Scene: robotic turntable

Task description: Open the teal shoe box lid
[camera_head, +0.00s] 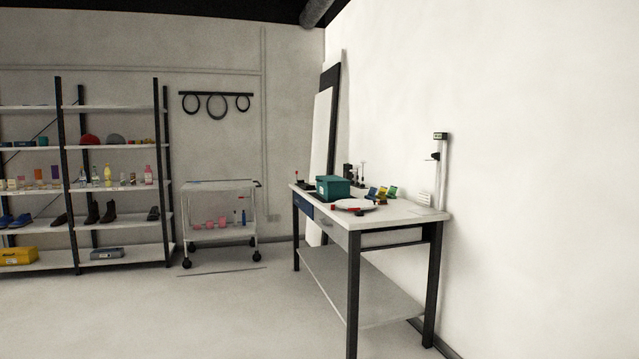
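The teal shoe box (331,191) stands on the white-topped workbench (414,214), toward its far left part. Its teal lid (333,181) appears to be on top and closed, though the box is small in this view. A round white disc, probably the turntable (354,204), lies in front of the box, with a red item (341,209) at its edge. My gripper is not in view.
Small yellow and green items (382,192) stand right of the box. A tall gauge (440,160) rises at the bench's right end. A wheeled cart (218,185) and loaded shelves (112,190) stand at left. The floor (200,315) before the bench is clear.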

